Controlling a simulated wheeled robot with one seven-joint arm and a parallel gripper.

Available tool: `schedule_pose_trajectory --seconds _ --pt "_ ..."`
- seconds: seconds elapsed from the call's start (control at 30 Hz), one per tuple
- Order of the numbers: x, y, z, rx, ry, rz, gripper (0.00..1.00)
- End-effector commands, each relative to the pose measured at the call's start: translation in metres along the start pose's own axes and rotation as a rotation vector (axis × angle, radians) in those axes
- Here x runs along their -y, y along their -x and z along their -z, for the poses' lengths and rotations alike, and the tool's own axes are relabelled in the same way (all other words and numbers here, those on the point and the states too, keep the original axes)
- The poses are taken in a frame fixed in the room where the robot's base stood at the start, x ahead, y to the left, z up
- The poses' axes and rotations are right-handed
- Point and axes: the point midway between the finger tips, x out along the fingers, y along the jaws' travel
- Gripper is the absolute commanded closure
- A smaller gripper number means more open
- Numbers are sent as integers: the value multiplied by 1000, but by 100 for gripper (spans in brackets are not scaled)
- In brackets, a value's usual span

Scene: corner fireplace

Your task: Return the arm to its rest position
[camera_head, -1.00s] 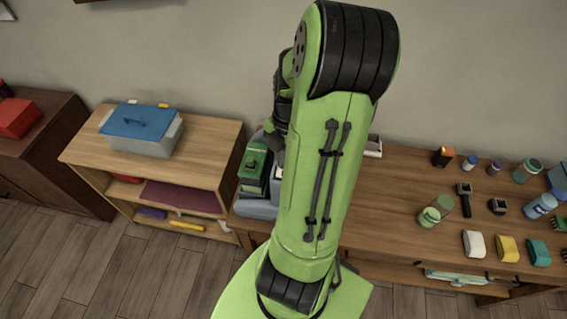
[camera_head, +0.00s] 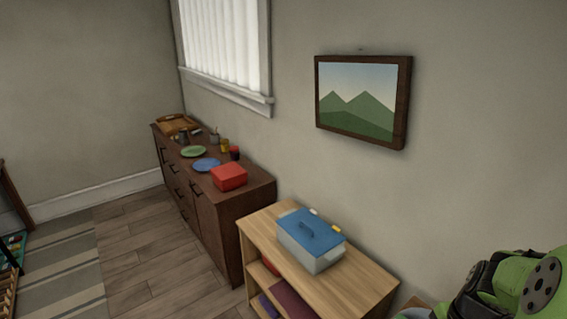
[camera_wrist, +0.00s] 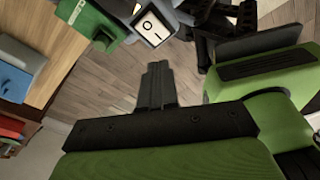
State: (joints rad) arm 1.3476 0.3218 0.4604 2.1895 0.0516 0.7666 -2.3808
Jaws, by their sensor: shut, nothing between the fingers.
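My gripper (camera_wrist: 157,72) shows in the wrist view, its dark fingers closed together with nothing between them. It points over the wooden floor. My own green arm fills the bottom and right of the wrist view. In the head view only part of my green and black arm (camera_head: 520,288) shows, at the lower right corner. The gripper is outside the head view.
A light wood shelf (camera_head: 352,288) carries a blue-lidded box (camera_head: 318,262). A dark sideboard (camera_head: 245,204) holds a red box (camera_head: 229,177) and plates. In the wrist view, a green object (camera_wrist: 92,22) lies near the gripper.

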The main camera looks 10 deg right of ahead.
Motion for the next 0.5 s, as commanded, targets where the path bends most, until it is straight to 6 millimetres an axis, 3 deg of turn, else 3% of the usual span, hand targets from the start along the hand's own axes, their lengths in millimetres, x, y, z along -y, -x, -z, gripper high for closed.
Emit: schedule_pose_trajectory --seconds 0.13,0.27,0.5 --pt "-13 12 27 83 -124 0 100" --pt "-23 31 77 187 -373 -76 100" --pt "-7 56 168 140 -860 -353 100"
